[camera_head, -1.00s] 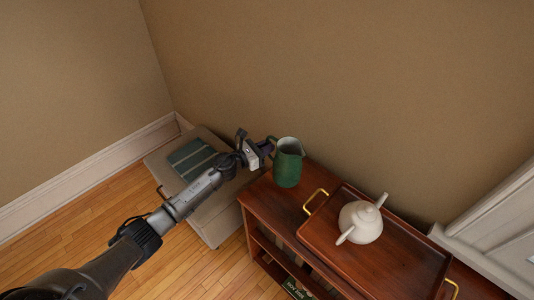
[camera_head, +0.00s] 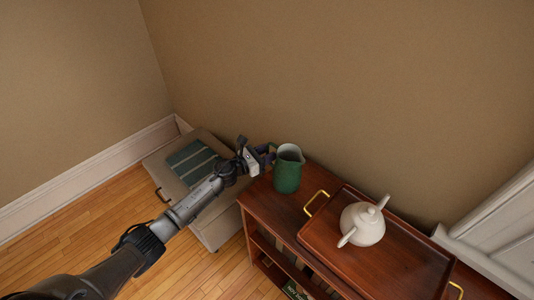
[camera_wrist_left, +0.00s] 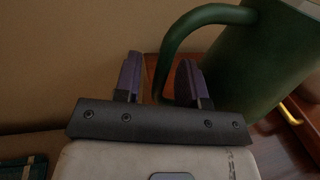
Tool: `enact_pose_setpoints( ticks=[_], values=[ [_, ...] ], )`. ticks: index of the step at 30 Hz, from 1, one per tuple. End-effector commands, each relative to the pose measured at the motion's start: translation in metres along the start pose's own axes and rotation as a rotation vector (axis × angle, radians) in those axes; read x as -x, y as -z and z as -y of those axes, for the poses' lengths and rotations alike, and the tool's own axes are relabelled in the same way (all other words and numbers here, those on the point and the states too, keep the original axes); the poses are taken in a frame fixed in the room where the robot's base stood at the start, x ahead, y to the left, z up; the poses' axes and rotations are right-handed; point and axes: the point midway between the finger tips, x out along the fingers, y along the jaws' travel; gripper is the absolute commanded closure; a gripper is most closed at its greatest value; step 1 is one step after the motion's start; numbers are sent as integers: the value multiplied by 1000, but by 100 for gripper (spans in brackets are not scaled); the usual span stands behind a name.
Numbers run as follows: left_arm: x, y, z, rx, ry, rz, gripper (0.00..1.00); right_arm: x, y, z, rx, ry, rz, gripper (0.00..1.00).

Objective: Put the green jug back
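The green jug (camera_head: 287,172) stands upright on the left end of the wooden shelf unit's top in the head view. Its body (camera_wrist_left: 262,62) and curved handle (camera_wrist_left: 193,28) fill the upper right of the left wrist view. My left gripper (camera_head: 268,152) is at the jug's left side, by the handle. In the left wrist view its two fingers (camera_wrist_left: 160,82) are apart, with the lower part of the handle between them; a gap shows beside the handle, so they are not closed on it. My right gripper is not in view.
A wooden tray (camera_head: 318,232) with brass handles lies right of the jug, bearing a white teapot (camera_head: 362,224). A beige box-like seat (camera_head: 215,222) with a striped cloth (camera_head: 190,160) stands left of the shelf unit (camera_head: 262,205). The wall is close behind.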

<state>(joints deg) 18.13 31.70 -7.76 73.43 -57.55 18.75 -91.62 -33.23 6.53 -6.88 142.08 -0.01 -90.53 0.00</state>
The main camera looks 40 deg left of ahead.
Motion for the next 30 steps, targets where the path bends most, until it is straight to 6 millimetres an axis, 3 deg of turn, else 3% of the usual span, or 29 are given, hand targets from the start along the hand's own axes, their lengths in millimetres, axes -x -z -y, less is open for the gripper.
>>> enact_pose_setpoints(
  ticks=[9, 24, 30],
  values=[
    [0, -7, 0, 0, 0, 0, 62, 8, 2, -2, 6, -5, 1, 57],
    [85, -3, 0, 0, -1, -2, 62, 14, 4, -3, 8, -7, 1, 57],
    [108, -3, 0, 1, 0, -1, 62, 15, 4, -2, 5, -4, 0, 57]
  ],
)
